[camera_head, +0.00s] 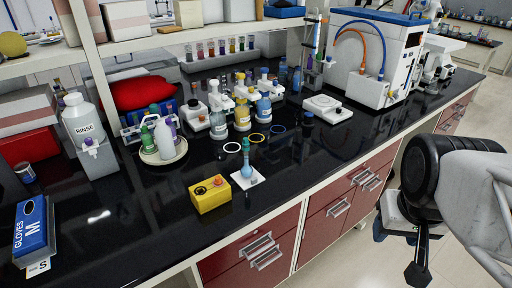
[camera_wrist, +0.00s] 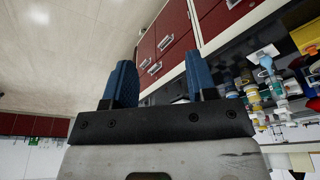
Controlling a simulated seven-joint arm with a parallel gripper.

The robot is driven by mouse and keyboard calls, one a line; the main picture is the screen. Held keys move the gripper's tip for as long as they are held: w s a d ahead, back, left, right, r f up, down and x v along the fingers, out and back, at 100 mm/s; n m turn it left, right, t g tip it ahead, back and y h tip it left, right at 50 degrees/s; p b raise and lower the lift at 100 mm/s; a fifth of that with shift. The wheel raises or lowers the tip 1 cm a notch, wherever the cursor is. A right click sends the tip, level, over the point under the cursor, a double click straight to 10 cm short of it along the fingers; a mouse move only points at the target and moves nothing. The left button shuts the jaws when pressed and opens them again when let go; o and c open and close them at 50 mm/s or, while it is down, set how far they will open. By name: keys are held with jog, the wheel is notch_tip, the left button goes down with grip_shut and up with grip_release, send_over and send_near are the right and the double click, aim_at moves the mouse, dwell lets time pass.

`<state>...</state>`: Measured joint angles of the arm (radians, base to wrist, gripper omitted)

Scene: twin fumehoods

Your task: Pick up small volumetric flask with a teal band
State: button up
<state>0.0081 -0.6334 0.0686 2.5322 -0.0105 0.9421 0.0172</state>
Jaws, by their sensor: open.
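A small volumetric flask (camera_head: 246,171) with blue contents in its bulb and a teal band or stopper at the neck stands upright on a white square (camera_head: 257,180) near the bench's front edge. In the wrist view the flask (camera_wrist: 266,62) shows at the right, small and sideways, beside the white square. My gripper (camera_head: 400,250) is at the right of the head view, in front of the bench and well apart from the flask. In the wrist view its two blue fingers (camera_wrist: 160,60) are spread apart with nothing between them.
A yellow box (camera_head: 209,195) with an orange knob sits just left of the flask. Several bottles (camera_head: 242,115) and coloured rings (camera_head: 257,138) stand behind it. A white balance (camera_head: 327,109) is at the back right. The black bench (camera_head: 310,165) is clear right of the flask.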

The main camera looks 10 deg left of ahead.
jog(key=shift+c, duration=0.3)
dwell(0.4)
jog(key=w+a+f+n+t, duration=0.1)
jog(key=w+a+f+t, duration=0.15)
jog(key=w, duration=1.05)
jog(key=n+t+y, duration=0.5)
jog(key=n+y, duration=0.2)
jog(key=y, duration=0.2)
send_near(246, 161)
jog(key=w, duration=0.1)
jog(key=w+a, duration=0.1)
jog(key=shift+w+a, duration=0.1)
jog(key=shift+w, duration=0.3)
jog(key=shift+x, duration=1.3)
